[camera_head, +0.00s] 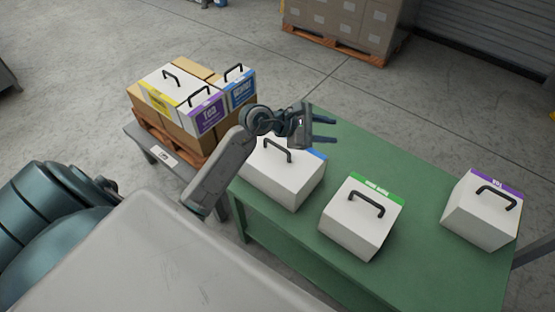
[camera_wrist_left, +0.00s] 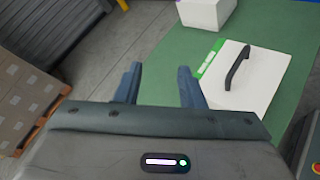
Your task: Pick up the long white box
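The longest of the white boxes on the green table (camera_head: 415,185) is the white box with a blue label edge (camera_head: 283,181) and a black handle, at the table's left end. Part of its far side is hidden by my left arm. My left gripper (camera_head: 325,130) is above the table's far edge, beyond and over this box, with its two fingers apart and nothing between them. In the left wrist view the gripper (camera_wrist_left: 160,85) also shows open and empty, and the blue-labelled box is not visible there. My right gripper is not in view.
A green-labelled white box (camera_head: 355,222) stands mid-table; it also shows in the left wrist view (camera_wrist_left: 250,85). A purple-labelled white box (camera_head: 478,215) is at the right. Left, a pallet (camera_head: 178,136) carries handled boxes. Stacked cartons (camera_head: 345,18) stand at the back.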

